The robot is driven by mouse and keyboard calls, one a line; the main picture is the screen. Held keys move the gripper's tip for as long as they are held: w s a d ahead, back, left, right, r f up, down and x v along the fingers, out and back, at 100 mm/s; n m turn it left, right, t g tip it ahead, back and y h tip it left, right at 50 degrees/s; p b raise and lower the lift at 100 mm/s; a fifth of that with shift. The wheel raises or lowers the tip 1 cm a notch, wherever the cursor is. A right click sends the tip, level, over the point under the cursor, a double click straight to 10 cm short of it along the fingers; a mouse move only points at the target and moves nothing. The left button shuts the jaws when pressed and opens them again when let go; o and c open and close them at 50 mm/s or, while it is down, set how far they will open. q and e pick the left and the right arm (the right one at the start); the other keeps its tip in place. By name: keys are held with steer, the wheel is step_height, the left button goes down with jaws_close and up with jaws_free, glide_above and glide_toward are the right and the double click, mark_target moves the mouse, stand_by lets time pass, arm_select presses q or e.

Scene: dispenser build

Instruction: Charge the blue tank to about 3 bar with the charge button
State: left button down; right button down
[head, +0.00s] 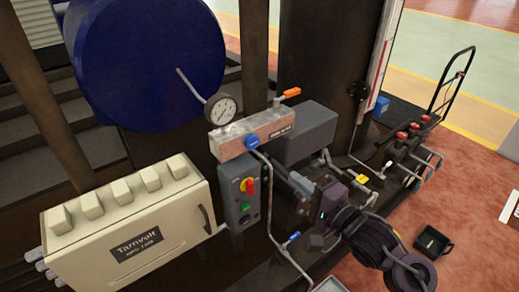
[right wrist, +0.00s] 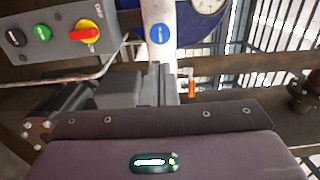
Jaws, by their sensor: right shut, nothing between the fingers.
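The blue tank (head: 145,55) is at the upper left of the head view, with a round white gauge (head: 222,107) in front; its needle is too small to read. The grey control box (head: 238,195) has a red-and-yellow switch (head: 249,185), a green button (head: 246,207) and a dark button below. In the right wrist view the green button (right wrist: 41,33) and switch (right wrist: 87,33) are at the upper left; which button is for charging cannot be read. My right gripper (head: 290,180) is shut and empty, right of the box and apart from its buttons. Its closed fingers (right wrist: 164,75) show mid-picture. My left gripper is out of view.
A metal block with a blue round part (head: 252,141) and an orange lever (head: 291,92) is above the control box. A cream cabinet (head: 130,225) stands to its left. Thin pipes run below and beside the box. A hand cart (head: 450,85) stands at the right.

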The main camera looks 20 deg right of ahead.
mark_target(253, 144)
steer(key=p+x, duration=0.1)
steer(key=x, duration=1.3)
steer(key=shift+p, duration=0.3)
